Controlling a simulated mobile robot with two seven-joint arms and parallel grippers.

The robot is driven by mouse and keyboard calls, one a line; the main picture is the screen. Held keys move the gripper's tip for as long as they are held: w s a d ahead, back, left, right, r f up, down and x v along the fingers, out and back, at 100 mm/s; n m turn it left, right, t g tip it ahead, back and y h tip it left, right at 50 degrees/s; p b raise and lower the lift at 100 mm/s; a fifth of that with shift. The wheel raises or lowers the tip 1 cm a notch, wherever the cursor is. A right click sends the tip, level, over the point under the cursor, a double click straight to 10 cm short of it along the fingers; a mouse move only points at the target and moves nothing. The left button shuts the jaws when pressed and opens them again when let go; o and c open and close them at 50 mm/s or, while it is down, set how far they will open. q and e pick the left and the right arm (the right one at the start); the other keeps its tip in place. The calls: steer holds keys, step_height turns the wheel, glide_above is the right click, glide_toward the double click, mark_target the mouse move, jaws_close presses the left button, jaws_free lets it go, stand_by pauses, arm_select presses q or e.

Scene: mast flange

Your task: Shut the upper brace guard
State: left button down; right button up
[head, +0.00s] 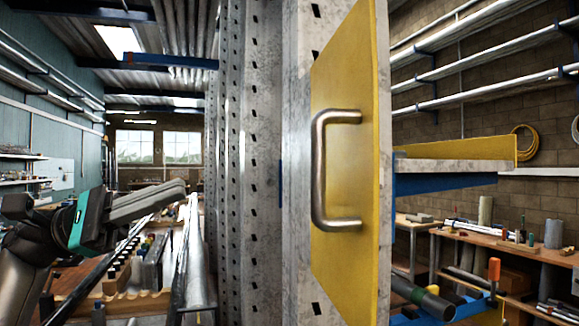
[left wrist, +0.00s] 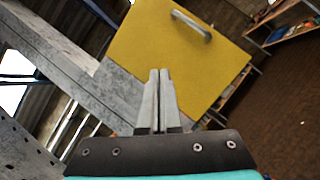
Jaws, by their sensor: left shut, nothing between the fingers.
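A yellow guard panel (head: 345,100) with a steel bar handle (head: 322,175) stands upright at the grey perforated mast (head: 262,130) in the head view. I cannot tell from this view how far it is swung. The left wrist view shows a yellow panel (left wrist: 165,45) with a handle (left wrist: 191,24) near its top edge, beside a grey beam. My left gripper (head: 180,188) is left of the mast in the head view, apart from the panel and handle. Its fingers (left wrist: 159,74) are shut and empty, with the panel behind them in the wrist view. My right gripper is not in view.
A grey and blue brace (head: 450,180) with a yellow strip (head: 470,149) juts out right of the panel. A cluttered bench (head: 140,290) lies below my left gripper. Workbenches and pipe racks (head: 490,55) line the right wall.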

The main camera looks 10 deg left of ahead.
mark_target(316, 169)
arm_select(q)
steer(key=s+d+r+m+y+p, duration=0.1)
steer(key=s+d+r+m+y, duration=0.1)
steer(key=s+r+m+y, duration=0.35)
steer(key=w+d+f+m+h+p, duration=0.1)
steer(key=d+p, duration=0.4)
steer(key=d, duration=0.9)
steer(key=shift+f+g+p, duration=0.3)
steer(key=shift+f+p, duration=0.05)
steer(key=shift+f, duration=0.2)
steer(key=shift+w+m+h, duration=0.1)
steer(key=shift+m+h, duration=0.15)
